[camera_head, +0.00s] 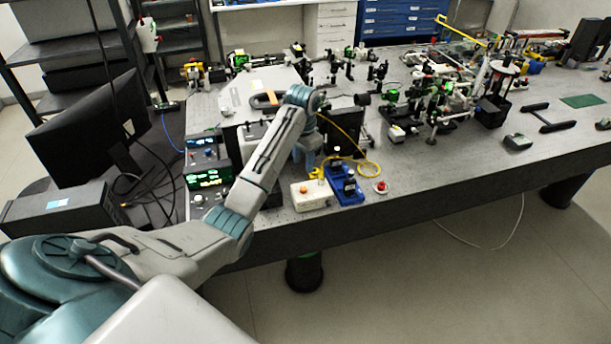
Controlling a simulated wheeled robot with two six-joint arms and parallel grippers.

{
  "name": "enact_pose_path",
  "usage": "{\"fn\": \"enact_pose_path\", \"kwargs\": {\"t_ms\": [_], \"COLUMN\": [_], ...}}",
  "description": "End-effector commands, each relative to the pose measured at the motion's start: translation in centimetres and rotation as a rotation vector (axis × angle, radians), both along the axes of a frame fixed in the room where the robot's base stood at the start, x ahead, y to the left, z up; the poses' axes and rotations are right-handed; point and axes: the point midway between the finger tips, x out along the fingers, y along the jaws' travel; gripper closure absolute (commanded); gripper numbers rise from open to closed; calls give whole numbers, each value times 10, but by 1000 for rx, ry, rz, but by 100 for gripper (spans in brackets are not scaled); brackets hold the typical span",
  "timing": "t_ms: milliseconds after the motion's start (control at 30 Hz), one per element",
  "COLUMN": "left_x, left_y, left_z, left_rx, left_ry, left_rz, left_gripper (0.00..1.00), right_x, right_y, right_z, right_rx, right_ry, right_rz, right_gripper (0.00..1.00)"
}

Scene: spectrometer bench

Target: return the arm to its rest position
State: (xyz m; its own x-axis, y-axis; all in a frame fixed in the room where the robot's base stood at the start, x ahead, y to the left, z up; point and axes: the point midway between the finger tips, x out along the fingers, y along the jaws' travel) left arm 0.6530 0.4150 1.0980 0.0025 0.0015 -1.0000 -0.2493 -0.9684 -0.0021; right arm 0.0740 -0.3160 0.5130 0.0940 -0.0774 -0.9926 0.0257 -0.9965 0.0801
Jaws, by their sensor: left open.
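My left arm comes in from the lower left and reaches over the near edge of the bench (440,190). Its wrist bends downward, and my left gripper (308,162) hangs low over the bench top, small in the view. It is open, with nothing seen between its fingers. It is just behind a white box with an orange button (311,196) and a blue holder with black knobs (345,190). Whether it touches anything there, I cannot tell. My right gripper is not in view.
A yellow cable (365,166) loops beside the gripper. A red button (381,187) sits near the front edge. Instruments with lit displays (208,178) and a monitor (88,130) stand left of my arm. Optics crowd the back; the bench's front right is clearer.

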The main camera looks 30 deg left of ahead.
Motion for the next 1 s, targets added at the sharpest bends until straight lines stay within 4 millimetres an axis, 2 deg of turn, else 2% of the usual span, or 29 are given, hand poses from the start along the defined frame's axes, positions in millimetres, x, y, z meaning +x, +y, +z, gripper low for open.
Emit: {"fn": "enact_pose_path", "kwargs": {"t_ms": [300, 667, 767, 867, 1000], "left_x": [3, 1, -9, -32, -79], "left_y": [4, 2, -4, -18, -44], "left_z": [4, 1, -15, -42, -84], "left_rx": [0, 2, 13, 34, 64], "left_ry": [0, -1, -5, -21, -60], "left_rz": [1, 1, 0, -1, 2], "left_gripper": [59, 59, 59, 59, 59], "right_x": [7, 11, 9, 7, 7], "right_y": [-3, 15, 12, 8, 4], "right_z": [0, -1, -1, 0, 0], "right_rx": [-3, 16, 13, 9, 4], "right_ry": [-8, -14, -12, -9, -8], "right_rz": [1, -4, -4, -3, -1], "right_gripper": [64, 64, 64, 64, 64]}}
